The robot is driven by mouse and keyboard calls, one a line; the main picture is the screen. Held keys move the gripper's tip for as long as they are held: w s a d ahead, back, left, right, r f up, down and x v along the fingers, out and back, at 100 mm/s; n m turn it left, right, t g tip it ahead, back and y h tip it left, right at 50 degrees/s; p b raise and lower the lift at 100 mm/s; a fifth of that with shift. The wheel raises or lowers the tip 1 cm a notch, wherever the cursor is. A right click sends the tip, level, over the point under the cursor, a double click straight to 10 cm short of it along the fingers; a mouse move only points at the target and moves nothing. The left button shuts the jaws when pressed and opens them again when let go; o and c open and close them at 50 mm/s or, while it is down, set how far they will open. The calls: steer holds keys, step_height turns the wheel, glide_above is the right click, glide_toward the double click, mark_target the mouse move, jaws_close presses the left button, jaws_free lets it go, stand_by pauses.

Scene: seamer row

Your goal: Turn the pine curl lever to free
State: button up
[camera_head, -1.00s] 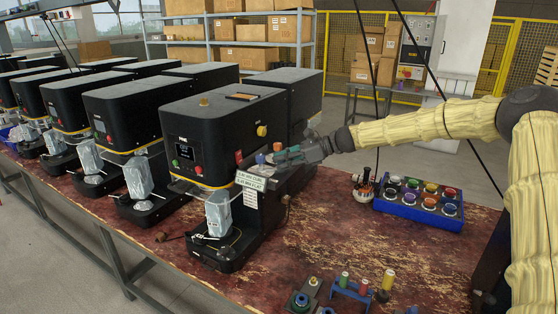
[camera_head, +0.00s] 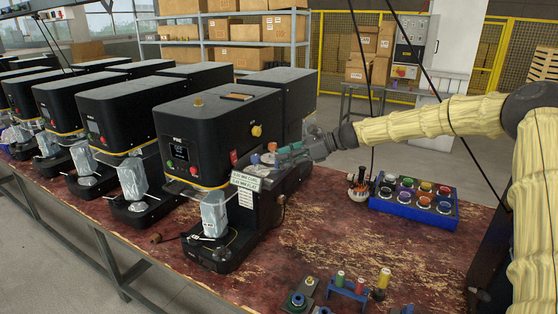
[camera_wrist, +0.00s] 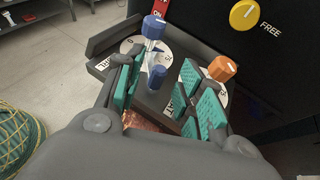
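The pine machine (camera_head: 215,125), black with a lit screen, stands at the front of the row. Its side ledge carries a blue-knobbed lever (camera_wrist: 154,27) and an orange-knobbed lever (camera_wrist: 222,68), each on a pale round dial. In the head view the blue knob (camera_head: 255,159) and orange knob (camera_head: 272,147) sit just left of my fingertips. My gripper (camera_wrist: 160,78) is open, teal pads apart. In the wrist view a short blue peg (camera_wrist: 157,75) shows between the pads; contact cannot be told. The orange knob is beyond the right pads. The dial lettering is partly hidden.
A yellow knob (camera_wrist: 244,15) marked FREE is on the machine's side, with a red tag (camera_wrist: 161,7) nearby. A blue tray of coloured caps (camera_head: 412,204) and a rack of coloured pegs (camera_head: 349,290) are on the table (camera_head: 330,235). Similar machines stand to the left.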

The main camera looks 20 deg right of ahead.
steer(key=v, duration=0.9)
steer(key=shift+r, duration=0.1)
